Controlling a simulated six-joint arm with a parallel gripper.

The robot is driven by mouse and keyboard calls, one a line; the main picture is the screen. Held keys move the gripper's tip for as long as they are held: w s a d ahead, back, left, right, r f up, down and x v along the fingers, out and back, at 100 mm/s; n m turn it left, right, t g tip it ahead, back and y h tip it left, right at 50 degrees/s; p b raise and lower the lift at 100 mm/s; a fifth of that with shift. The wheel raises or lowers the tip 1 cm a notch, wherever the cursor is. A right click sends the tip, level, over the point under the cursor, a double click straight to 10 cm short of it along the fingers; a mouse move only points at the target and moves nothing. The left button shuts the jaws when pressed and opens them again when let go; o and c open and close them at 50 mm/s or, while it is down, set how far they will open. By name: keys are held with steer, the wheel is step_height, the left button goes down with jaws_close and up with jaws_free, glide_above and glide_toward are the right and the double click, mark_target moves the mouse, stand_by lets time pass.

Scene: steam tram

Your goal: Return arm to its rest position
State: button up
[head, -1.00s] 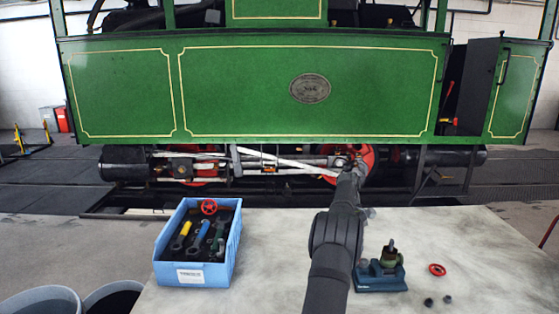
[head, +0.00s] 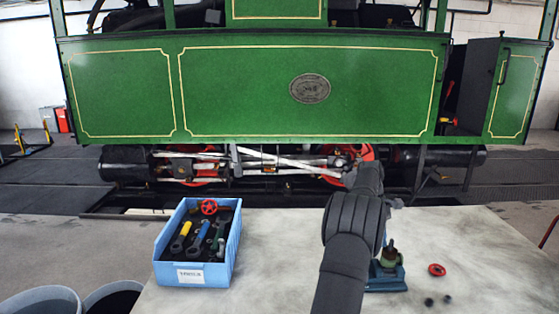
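My arm reaches up from the bottom edge of the head view, right of the middle, over the pale worktable (head: 275,255). Its dark links stand in front of the table and the tram's running gear. My gripper's fingers cannot be made out; they are hidden behind the arm links or out of sight. A blue and green fixture (head: 388,268) stands on the table just right of the arm, partly covered by it.
A blue bin (head: 164,270) with several tools and a red handwheel (head: 208,207) stands at the table's left. A red ring (head: 437,270) and small dark nuts (head: 429,302) lie at right. The green tram (head: 250,95) stands behind. The table between bin and arm is clear.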

steer(key=w+a+f, duration=0.1)
steer(key=w, duration=0.1)
steer(key=w+a+f, duration=0.1)
steer(key=a+f, duration=0.1)
steer(key=w+a+f, duration=0.1)
steer(key=w, duration=0.1)
steer(key=shift+w+a+f, duration=0.15)
steer(key=shift+w+a, duration=0.1)
steer(key=shift+w, duration=0.05)
steer(key=f, duration=0.4)
steer(key=shift+w+a+f, duration=0.2)
steer(key=shift+w+f, duration=0.05)
steer(key=shift+w, duration=0.05)
steer(key=shift+s+a+r+n+h, duration=0.2)
steer(key=shift+a+n+h, duration=0.1)
steer(key=shift+n, duration=0.4)
steer(key=shift+s+f+n+h, duration=0.1)
steer(key=shift+n+h, duration=0.2)
steer(key=shift+n, duration=0.2)
